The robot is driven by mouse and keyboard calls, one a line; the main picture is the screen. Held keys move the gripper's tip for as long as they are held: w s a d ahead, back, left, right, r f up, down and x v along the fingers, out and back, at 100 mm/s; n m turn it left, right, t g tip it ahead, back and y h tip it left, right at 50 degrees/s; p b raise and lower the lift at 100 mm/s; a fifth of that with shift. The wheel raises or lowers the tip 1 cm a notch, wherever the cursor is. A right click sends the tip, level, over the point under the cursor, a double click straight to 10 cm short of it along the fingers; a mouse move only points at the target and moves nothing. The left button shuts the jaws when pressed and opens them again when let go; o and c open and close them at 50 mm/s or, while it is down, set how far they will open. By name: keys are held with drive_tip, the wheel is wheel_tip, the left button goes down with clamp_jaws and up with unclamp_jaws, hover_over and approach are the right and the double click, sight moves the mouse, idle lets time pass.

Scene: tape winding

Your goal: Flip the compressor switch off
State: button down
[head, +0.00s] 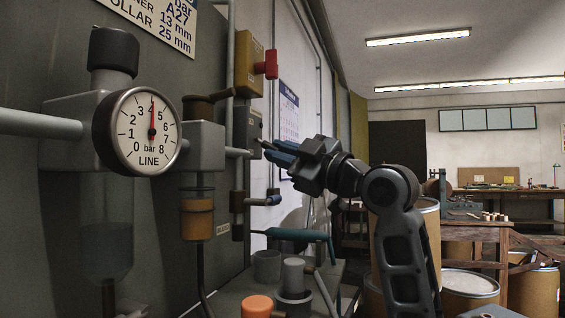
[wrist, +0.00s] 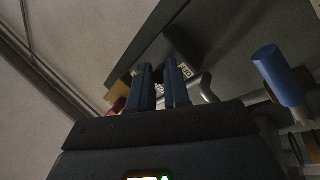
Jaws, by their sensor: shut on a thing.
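The compressor switch seems to be the dark grey box (head: 247,127) on the wall panel, below a yellow box with a red knob. My gripper (head: 268,150) reaches it from the right in the head view, with its blue fingers at the box's front. In the wrist view my gripper (wrist: 166,72) has its two fingers close together with a narrow gap. They are shut on a small dark part of the switch, mostly hidden by the fingers. A small white label (wrist: 186,70) shows beside the right finger. I cannot read the switch's position.
The yellow box (head: 248,64) carries a red knob (head: 267,64). A line gauge (head: 140,130) and pipes fill the left. A bench (head: 245,288) with pots stands below; drums (head: 468,292) stand at right.

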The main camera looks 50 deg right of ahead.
idle(0.4)
drive_tip(key=c, duration=1.1)
unclamp_jaws()
drive_tip(key=shift+s, duration=0.1)
drive_tip(key=v, duration=0.7)
drive_tip(key=shift+s+f, duration=0.25)
drive_tip(key=shift+s, duration=0.1)
